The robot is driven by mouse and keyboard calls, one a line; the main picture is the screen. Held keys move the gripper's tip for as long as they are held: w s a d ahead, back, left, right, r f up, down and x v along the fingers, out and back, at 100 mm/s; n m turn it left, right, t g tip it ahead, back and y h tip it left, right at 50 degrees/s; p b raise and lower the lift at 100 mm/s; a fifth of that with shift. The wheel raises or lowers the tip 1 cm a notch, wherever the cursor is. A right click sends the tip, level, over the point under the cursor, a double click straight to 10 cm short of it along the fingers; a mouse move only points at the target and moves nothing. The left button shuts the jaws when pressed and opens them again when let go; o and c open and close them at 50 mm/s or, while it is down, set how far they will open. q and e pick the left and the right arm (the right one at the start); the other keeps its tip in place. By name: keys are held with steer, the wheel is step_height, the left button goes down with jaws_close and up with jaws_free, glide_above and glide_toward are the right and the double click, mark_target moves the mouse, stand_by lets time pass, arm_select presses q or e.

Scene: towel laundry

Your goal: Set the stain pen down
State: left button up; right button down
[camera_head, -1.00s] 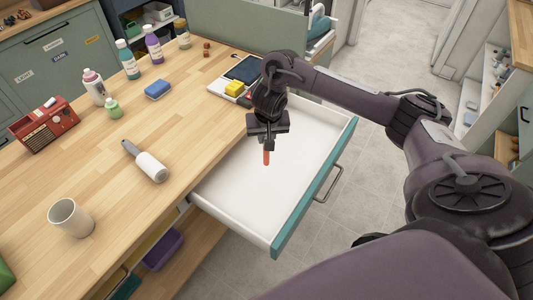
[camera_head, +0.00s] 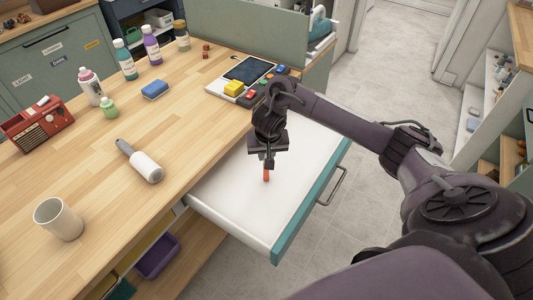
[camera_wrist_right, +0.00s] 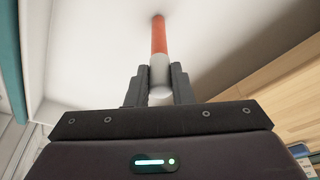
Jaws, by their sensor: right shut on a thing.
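The stain pen (camera_head: 266,175) is orange-red with a pale grey end. My right gripper (camera_head: 267,160) is shut on it and holds it upright, pointing down, inside the open white drawer (camera_head: 235,200). In the right wrist view the pen (camera_wrist_right: 159,40) sits between the two dark fingers of the right gripper (camera_wrist_right: 160,85), gripped by its grey end. The pen's tip is at or very near the drawer floor; I cannot tell if it touches. The left gripper is out of view.
The drawer looks empty apart from the pen and has a teal front (camera_head: 310,205).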

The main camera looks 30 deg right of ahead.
steer(key=c, duration=1.3)
jaws_free()
steer(key=shift+r, duration=0.1)
steer(key=p+v, duration=0.8)
steer(key=v, duration=0.4)
